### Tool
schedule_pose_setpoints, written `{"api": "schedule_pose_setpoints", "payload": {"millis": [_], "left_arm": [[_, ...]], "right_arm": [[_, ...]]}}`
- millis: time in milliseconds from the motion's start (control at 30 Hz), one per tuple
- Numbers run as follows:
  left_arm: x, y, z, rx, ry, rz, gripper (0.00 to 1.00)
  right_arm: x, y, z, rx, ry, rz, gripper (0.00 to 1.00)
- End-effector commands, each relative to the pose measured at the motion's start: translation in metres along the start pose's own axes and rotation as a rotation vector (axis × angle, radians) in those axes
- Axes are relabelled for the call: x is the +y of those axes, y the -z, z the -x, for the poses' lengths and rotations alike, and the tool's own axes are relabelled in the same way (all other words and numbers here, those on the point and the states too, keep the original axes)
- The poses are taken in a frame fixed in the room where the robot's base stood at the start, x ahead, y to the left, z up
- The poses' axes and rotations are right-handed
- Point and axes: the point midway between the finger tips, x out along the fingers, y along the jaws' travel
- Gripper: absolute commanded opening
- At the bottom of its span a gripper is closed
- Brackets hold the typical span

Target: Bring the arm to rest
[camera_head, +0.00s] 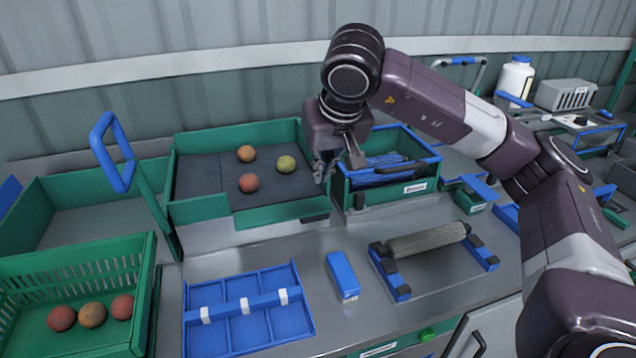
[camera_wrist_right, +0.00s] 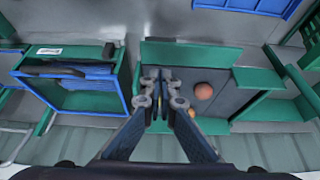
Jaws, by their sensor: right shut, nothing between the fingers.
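My right arm (camera_head: 440,105) reaches in from the right and bends down over the back of the bench. My right gripper (camera_head: 335,165) hangs above the right end of the green-walled tray (camera_head: 212,208), near the green and blue box (camera_head: 392,202). In the right wrist view its fingers (camera_wrist_right: 161,85) are together with nothing between them. The gripper is apart from the tomatoes. A yellowish-green tomato (camera_head: 286,164) is the closest, with two orange-red tomatoes (camera_head: 247,154) further left. My left gripper is not in view.
A green crate (camera_head: 75,255) holds several tomatoes at the front left. A blue divided tray (camera_head: 248,304), a blue block (camera_head: 342,276) and a grey roller (camera_head: 425,241) on blue supports lie in front. A blue-handled post (camera_head: 125,165) rises left. A white bottle (camera_head: 515,78) stands at back right.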

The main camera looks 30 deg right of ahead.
Motion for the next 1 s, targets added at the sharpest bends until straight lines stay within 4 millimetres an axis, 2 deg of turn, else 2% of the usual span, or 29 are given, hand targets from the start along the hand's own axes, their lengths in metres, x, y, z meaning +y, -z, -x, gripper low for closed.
{"api": "schedule_pose_setpoints", "payload": {"millis": [133, 467, 733, 1000], "left_arm": [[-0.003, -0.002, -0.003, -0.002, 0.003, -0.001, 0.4], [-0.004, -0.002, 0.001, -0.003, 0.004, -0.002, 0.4], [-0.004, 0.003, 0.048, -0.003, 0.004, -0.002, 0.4], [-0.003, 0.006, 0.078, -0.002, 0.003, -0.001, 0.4]], "right_arm": [[0.0, -0.003, 0.017, 0.0, 0.001, 0.0, 0.0], [0.0, -0.002, 0.028, -0.001, 0.0, -0.001, 0.0], [0.0, 0.019, 0.07, -0.001, 0.0, -0.001, 0.0], [0.0, 0.033, 0.096, -0.002, -0.001, 0.0, 0.0]]}}
